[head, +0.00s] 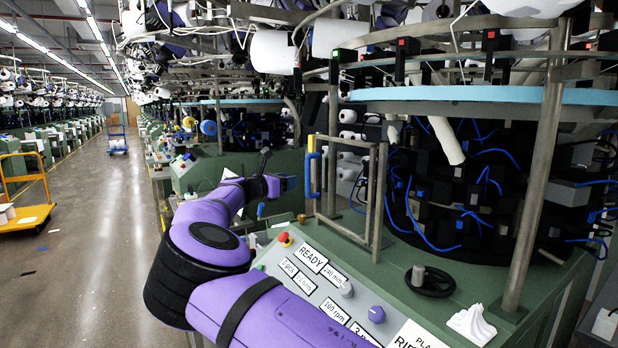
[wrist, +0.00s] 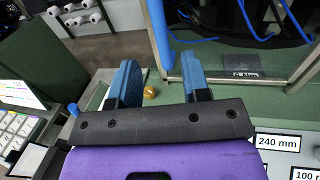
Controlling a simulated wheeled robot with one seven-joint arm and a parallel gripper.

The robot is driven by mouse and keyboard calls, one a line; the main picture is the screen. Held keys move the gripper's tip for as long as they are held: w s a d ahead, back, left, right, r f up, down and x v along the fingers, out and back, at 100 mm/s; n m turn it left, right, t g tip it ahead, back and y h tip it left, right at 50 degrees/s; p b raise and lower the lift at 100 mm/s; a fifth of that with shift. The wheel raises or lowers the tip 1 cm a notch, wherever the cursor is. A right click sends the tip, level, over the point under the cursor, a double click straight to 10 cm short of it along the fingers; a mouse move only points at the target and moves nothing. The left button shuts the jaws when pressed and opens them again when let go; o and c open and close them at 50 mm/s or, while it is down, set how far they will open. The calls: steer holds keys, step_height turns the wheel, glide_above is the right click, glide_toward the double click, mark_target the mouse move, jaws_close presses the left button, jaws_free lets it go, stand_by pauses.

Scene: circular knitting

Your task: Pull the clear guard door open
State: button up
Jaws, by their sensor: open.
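The clear guard door (head: 346,195) is a see-through panel in a metal frame, standing upright on the green machine bed at the front of the knitting machine. A vertical blue handle (head: 317,172) with a yellow part is at its left edge. In the wrist view the blue handle (wrist: 159,32) comes down between the directions of my two fingers, beyond their tips. My gripper (head: 289,184) is open and empty, just left of the handle in the head view. Its blue fingers also show in the wrist view (wrist: 160,72). I see no contact with the handle.
A control panel (head: 318,285) with knobs, labels and a red button (head: 284,238) lies below my arm. The aisle (head: 100,220) at left is open, with an orange cart (head: 25,205).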

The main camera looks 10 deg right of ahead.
mark_target(307, 191)
steer(key=x, duration=0.8)
steer(key=shift+w+d, duration=0.2)
steer(key=shift+d, duration=0.05)
jaws_close()
